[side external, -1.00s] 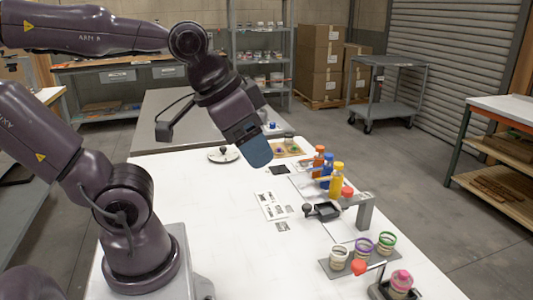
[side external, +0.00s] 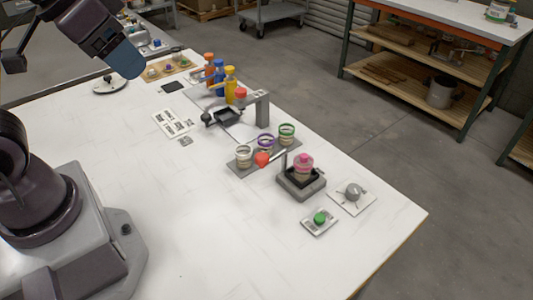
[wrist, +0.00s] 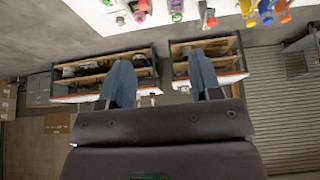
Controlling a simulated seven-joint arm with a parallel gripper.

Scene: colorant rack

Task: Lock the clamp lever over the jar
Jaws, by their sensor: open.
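The jar with a pink lid (side external: 303,162) stands in a dark square clamp base (side external: 302,186) at the right of the table. The clamp lever has a red knob (side external: 262,159) on a light metal rod. The lever sticks out to the left of the jar, not over it, with its knob by the front jars of the rack. The pink lid also shows at the top edge of the wrist view (wrist: 140,8). My gripper (side external: 132,68) is high over the table's far left, well away from the clamp. Its two fingers (wrist: 161,82) are apart and empty.
Several open jars with coloured rims (side external: 265,143) stand on a grey plate beside the lever. Coloured bottles (side external: 230,84) and a grey stand (side external: 262,108) are behind. The front table is clear.

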